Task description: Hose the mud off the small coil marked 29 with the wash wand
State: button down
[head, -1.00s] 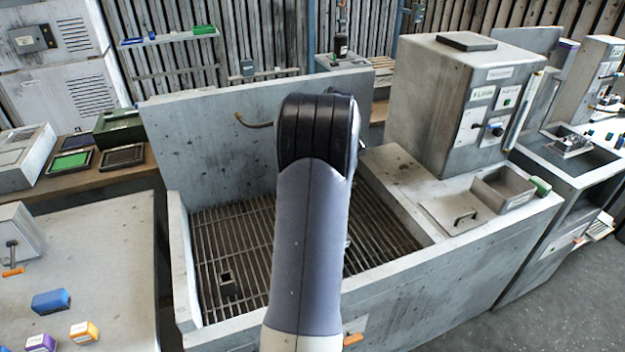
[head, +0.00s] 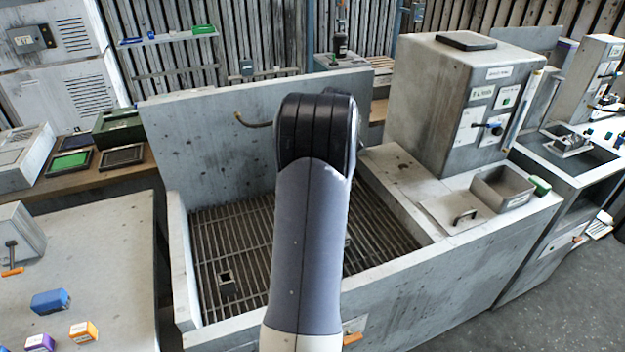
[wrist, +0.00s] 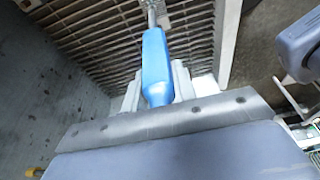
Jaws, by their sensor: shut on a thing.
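In the wrist view, my gripper (wrist: 152,92) is shut on the blue handle of the wash wand (wrist: 155,58). The wand's grey metal end points away from me over the slatted grate. In the head view my own arm hides the gripper and the wand. A small dark square piece (head: 226,283) stands on the grate at the front left of the wash basin; it is too small to tell whether it is the coil marked 29. No number or mud can be made out.
The grey wash basin (head: 178,240) has raised walls and a tall back panel around its slatted grate (head: 245,222). A control cabinet (head: 430,110) and an open metal box (head: 502,189) stand on its right ledge. A table (head: 110,240) with small coloured blocks is at left.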

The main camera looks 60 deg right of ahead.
jog(key=shift+d, duration=0.1)
jog(key=shift+s+d+p, duration=0.6)
jog(key=shift+s+d, duration=0.25)
jog(key=shift+d, duration=0.2)
dwell(1.0)
jog(key=shift+s+d+p, duration=0.7)
jog(key=shift+s+d, duration=0.15)
jog(key=shift+d, duration=0.25)
dwell(0.8)
jog(key=w+a+r, duration=0.2)
jog(key=w, duration=0.3)
jog(key=shift+w+p, duration=0.3)
jog(key=shift+a, duration=0.2)
